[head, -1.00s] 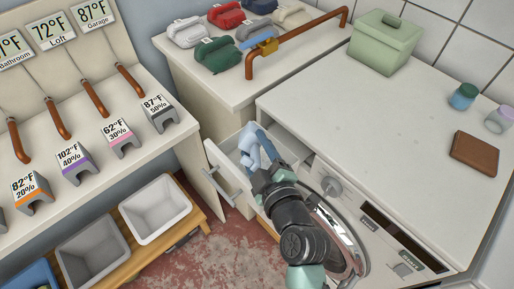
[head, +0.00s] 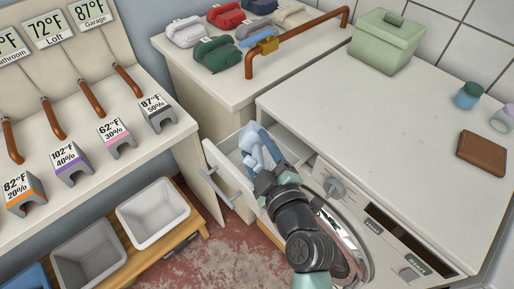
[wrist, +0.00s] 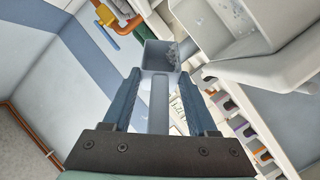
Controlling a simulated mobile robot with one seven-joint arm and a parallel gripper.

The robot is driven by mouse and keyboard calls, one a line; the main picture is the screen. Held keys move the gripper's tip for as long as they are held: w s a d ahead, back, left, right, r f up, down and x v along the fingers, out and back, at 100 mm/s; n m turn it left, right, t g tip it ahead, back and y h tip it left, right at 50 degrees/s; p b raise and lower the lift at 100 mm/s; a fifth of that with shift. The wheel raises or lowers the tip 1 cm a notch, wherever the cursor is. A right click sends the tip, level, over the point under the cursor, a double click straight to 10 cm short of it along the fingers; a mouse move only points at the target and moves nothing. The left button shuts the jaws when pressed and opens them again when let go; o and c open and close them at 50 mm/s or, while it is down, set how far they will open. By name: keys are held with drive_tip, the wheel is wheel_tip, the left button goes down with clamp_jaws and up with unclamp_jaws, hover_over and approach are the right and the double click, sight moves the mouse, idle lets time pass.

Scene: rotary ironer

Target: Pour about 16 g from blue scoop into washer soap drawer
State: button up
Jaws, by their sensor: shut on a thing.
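My gripper (wrist: 160,95) is shut on the handle of the blue scoop (wrist: 157,57), with one blue finger on each side in the wrist view. The scoop's cup points away from the fingers. Pale grains lie against the cup's right side. The washer soap drawer (wrist: 275,75) is close to the right of the cup, with pale grains inside it. In the head view, the soap drawer (head: 219,168) is pulled out at the washer's left end, and my gripper (head: 262,148) is over it. The fingers largely hide the scoop there, and the drawer's inside is partly covered.
The washer top (head: 370,110) is mostly clear, with a green lidded box (head: 385,42), a brown wallet-like item (head: 484,153) and two small jars. A copper pipe (head: 300,32) runs behind. A labelled shelf (head: 70,130) and bins (head: 153,210) stand left.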

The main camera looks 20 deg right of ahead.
drive_tip(key=shift+s+d+f+m+t+b, duration=0.2)
drive_tip(key=shift+m+t+b, duration=0.15)
drive_tip(key=shift+b, duration=1.3)
